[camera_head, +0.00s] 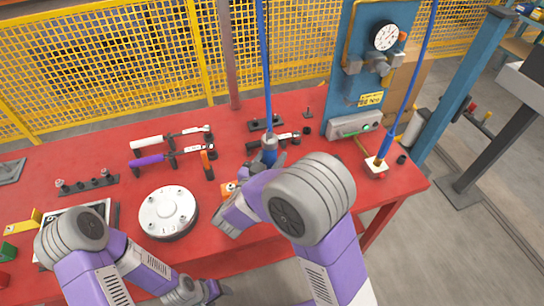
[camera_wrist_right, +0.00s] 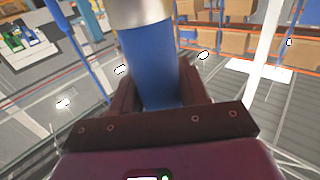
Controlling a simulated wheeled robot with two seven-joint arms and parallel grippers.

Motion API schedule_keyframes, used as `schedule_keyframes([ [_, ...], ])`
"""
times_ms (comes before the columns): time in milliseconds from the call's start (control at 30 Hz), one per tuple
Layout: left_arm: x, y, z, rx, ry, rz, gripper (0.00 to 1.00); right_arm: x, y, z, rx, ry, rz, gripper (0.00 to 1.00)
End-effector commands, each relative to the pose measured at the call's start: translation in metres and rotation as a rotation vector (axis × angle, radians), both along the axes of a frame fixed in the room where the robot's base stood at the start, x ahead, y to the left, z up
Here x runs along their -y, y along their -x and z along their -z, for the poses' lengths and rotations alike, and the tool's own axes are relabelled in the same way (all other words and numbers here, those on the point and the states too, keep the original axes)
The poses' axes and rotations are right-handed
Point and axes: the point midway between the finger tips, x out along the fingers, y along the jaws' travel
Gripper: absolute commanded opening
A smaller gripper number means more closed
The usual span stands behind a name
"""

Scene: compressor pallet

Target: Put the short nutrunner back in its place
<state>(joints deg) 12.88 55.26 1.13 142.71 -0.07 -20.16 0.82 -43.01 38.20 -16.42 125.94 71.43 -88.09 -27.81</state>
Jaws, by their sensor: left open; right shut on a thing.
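A blue cylindrical tool, seemingly the short nutrunner (camera_head: 269,147), stands roughly upright below a blue hose over the red table. My right gripper (camera_head: 266,164) is shut on it. In the right wrist view the blue body (camera_wrist_right: 150,65) sits between the fingers, with a silvery metal part above. Its lower end is hidden by my gripper and arm. My left gripper (camera_head: 208,291) is open and empty at the table's front edge. A second blue tool (camera_head: 383,146) on a hose stands at a pale block (camera_head: 376,168) at the right.
A round metal flange (camera_head: 167,211) sits left of my right arm. White-handled (camera_head: 150,142) and purple-handled (camera_head: 150,160) wrenches lie behind it. A black tool (camera_head: 288,136) and dark holder (camera_head: 265,124) are near the held tool. A blue gauge post (camera_head: 352,70) stands behind.

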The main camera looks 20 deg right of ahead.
Motion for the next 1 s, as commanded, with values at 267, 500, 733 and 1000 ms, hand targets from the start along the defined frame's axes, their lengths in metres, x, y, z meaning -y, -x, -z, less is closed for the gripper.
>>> schedule_keyframes([
  [267,0.0,0.0,0.004,0.0,0.0,0.0,0.63,0.0,0.0,0.004,0.006,0.001,0.0,0.0],
  [500,0.0,0.0,0.007,0.0,0.0,0.0,0.63,0.0,0.0,0.008,0.006,0.001,0.0,0.0],
  [733,0.0,0.0,0.01,0.0,0.0,0.0,0.63,0.0,0.0,0.012,0.006,0.001,0.0,0.0],
  [1000,0.0,0.0,0.01,0.0,0.0,0.0,0.63,0.0,0.0,0.012,0.004,0.001,0.0,0.74],
])
